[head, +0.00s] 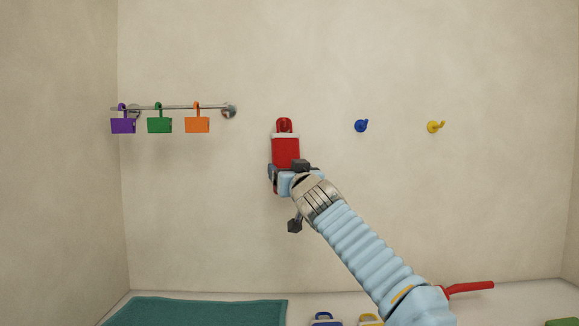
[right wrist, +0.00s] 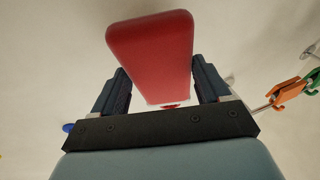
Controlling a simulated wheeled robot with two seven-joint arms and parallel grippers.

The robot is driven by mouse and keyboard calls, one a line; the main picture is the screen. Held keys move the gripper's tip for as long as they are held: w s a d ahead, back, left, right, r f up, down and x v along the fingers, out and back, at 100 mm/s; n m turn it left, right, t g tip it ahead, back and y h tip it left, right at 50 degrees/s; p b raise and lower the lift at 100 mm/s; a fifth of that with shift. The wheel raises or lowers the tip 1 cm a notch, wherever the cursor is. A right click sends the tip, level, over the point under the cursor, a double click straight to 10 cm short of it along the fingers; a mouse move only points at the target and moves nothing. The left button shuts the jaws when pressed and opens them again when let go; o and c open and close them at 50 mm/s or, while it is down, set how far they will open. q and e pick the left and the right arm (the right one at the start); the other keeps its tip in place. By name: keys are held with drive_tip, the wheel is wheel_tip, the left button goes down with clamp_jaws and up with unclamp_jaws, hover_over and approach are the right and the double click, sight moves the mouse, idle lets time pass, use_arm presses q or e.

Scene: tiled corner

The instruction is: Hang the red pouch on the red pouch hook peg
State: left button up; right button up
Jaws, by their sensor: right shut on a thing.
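The red pouch (head: 286,152) is upright against the back wall in the head view, with a white band near its top and a red loop above. My right gripper (head: 287,172) is shut on its lower part. In the right wrist view the red pouch (right wrist: 152,50) sits between the two dark fingers of the right gripper (right wrist: 160,92). The red hook peg cannot be told apart from the red loop, which is level with the other wall hooks. I cannot tell whether the loop is around a peg. My left gripper is not in view.
A blue hook (head: 361,125) and a yellow hook (head: 436,127) are on the wall to the right. A teal mat (head: 200,311) lies below, with several coloured items at the bottom edge.

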idle(0.4)
drive_tip(key=o, duration=1)
use_arm(q)
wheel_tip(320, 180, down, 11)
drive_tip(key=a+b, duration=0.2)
drive_tip(key=b, duration=0.8)
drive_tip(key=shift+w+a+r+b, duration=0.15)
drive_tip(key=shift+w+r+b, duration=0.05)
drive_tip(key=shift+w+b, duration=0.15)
use_arm(e)
drive_tip(key=v, duration=1.3)
drive_tip(key=shift+s+d+r, duration=0.1)
drive_tip(key=shift+s, duration=0.3)
